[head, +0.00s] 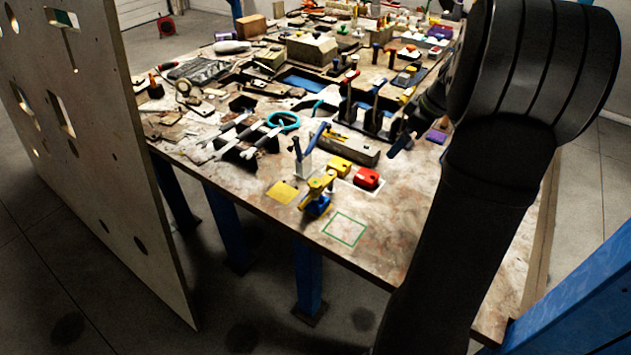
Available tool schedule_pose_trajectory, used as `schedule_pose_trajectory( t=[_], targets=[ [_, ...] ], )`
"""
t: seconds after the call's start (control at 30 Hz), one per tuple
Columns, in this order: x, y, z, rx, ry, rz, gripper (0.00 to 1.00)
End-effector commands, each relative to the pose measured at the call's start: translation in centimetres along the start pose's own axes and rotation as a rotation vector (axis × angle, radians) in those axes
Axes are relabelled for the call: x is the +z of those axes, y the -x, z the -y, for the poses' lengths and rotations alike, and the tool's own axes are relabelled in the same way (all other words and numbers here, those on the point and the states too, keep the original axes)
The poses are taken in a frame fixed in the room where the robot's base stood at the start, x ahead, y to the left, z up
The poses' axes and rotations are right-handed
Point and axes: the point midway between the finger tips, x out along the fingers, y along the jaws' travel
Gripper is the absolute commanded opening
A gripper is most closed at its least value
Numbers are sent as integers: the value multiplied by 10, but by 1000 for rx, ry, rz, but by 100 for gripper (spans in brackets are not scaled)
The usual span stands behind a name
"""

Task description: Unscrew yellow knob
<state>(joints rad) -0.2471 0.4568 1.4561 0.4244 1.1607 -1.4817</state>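A yellow part (318,183), which looks like the yellow knob, sits on a small blue base (318,205) near the front edge of the workbench (385,243). Its exact shape is too small to make out. My gripper (402,143) is partly hidden behind my own dark arm, right of the yellow part and farther back. It is apart from the yellow part. Its fingers are too small and dark to show whether they are open or shut.
A yellow block (340,166) and a red block (367,178) lie just behind the yellow part. A yellow square (282,191) and a green outline (344,229) flank it. Tools crowd the bench behind. A panel with holes (100,130) stands at left.

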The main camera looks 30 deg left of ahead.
Motion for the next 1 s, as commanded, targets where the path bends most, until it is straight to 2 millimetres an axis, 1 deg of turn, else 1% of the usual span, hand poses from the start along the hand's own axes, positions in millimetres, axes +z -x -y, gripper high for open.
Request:
schedule_pose_trajectory(
  t=[0.13,0.27,0.3,0.37,0.4,0.47,0.77,1.0],
  targets=[
    [0,0,0,0,0,0,100],
    [-2,0,1,-2,-19,2,74],
    [-4,0,2,-4,-40,5,67],
    [-8,0,5,-9,-89,12,55],
    [-12,0,7,-12,-135,19,51],
    [-19,-1,12,-17,-222,30,51],
    [-54,-1,38,-15,-728,109,51],
    [-80,0,60,28,-1136,172,51]
  ],
)
